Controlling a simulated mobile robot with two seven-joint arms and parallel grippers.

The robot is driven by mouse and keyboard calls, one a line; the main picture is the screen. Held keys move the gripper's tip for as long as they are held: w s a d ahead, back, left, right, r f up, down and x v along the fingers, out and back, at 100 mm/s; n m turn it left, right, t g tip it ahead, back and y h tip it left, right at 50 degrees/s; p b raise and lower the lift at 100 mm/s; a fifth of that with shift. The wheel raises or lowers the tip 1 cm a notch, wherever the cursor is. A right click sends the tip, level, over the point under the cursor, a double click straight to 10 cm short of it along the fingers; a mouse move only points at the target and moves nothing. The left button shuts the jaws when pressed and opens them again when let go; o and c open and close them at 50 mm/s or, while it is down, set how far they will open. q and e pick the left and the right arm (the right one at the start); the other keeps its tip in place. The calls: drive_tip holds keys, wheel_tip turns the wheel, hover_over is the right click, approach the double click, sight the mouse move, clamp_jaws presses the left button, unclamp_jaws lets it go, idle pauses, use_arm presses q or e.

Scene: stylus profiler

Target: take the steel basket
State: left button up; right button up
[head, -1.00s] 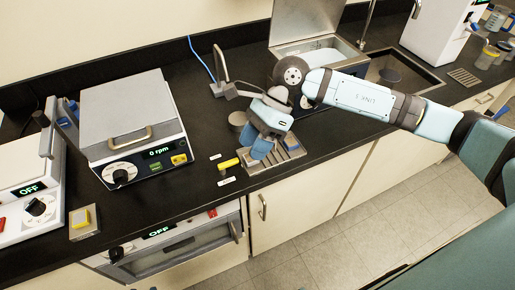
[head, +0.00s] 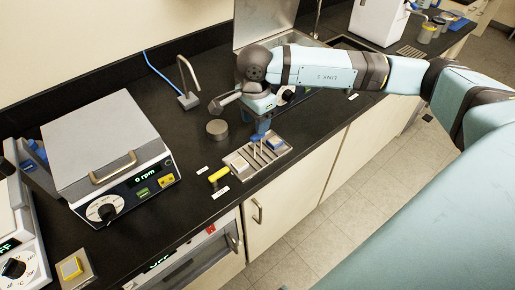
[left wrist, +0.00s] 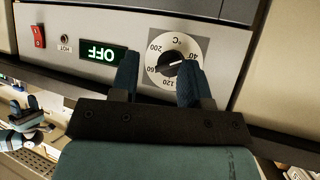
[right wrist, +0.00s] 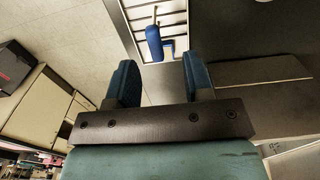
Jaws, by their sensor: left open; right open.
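A small steel rack (head: 242,163) with slats and thin upright posts lies near the counter's front edge; I cannot tell if it is the steel basket. In the right wrist view a pale slatted frame (right wrist: 172,18) with a bright blue upright piece (right wrist: 154,43) shows beyond the fingertips. My right gripper (head: 262,128) is over the rack's back part, fingers down. In its wrist view (right wrist: 155,82) it is open and empty; contact with the rack is unclear. My left gripper (left wrist: 157,75) is open and empty before a control panel, outside the head view.
A round dark block (head: 217,127), a bent-arm stand (head: 187,98) and a yellow piece (head: 218,174) lie around the rack. An oven dial (left wrist: 173,65) faces my left gripper.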

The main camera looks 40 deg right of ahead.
sight(258, 140)
wheel_tip(258, 140, down, 2)
drive_tip(key=shift+s+d+f+p, duration=0.15)
drive_tip(key=shift+f+p, duration=0.2)
drive_tip(key=shift+f, duration=1.05)
drive_tip(key=shift+s+f+p, duration=0.15)
drive_tip(key=shift+f+p, duration=0.2)
drive_tip(key=shift+f, duration=1)
drive_tip(key=shift+c, duration=0.2)
clamp_jaws()
